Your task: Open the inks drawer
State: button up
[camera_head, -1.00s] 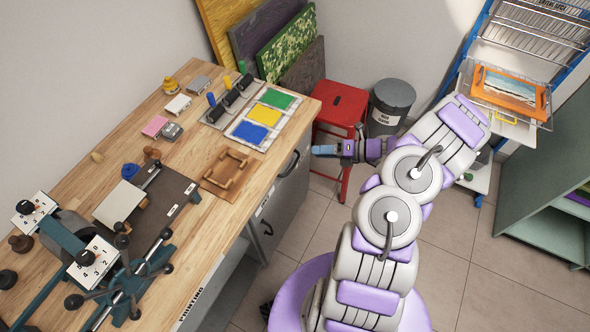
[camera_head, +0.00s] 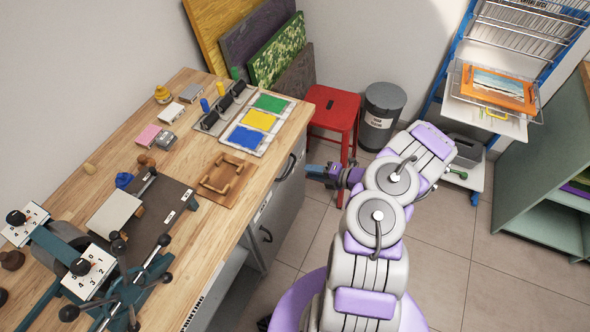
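The workbench has grey fronts under its wooden top. A dark curved handle (camera_head: 287,167) is on the upper front near the bench's far right corner. A second dark handle (camera_head: 266,234) is on a front nearer to me. A white label (camera_head: 262,207) sits between them, but its text is too small to read, so I cannot tell which front is the inks drawer. Both fronts look closed. My gripper (camera_head: 312,171) points left toward the upper handle, a short gap to its right, and does not touch it. Its finger opening is not clear.
A red stool (camera_head: 335,108) stands just behind my gripper, with a grey bin (camera_head: 382,112) beside it. Ink plates (camera_head: 258,121), rollers and a press (camera_head: 100,265) are on the bench top (camera_head: 215,235). A drying rack (camera_head: 500,90) and green shelf (camera_head: 545,170) are at right. Tiled floor is open between.

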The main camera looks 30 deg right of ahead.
aim_at(292, 167)
jog(key=b+x, duration=0.1)
jog(key=x, duration=0.3)
jog(key=b+x, duration=0.1)
jog(key=x, duration=0.4)
jog(key=shift+s+a+r, duration=0.1)
jog(key=shift+a+r, duration=0.1)
jog(key=shift+a, duration=0.5)
jog(key=shift+c, duration=0.4)
jog(key=shift+d+f, duration=0.1)
jog(key=shift+d, duration=0.1)
jog(key=c, duration=0.3)
jog(key=shift+d, duration=0.6)
grip_shut()
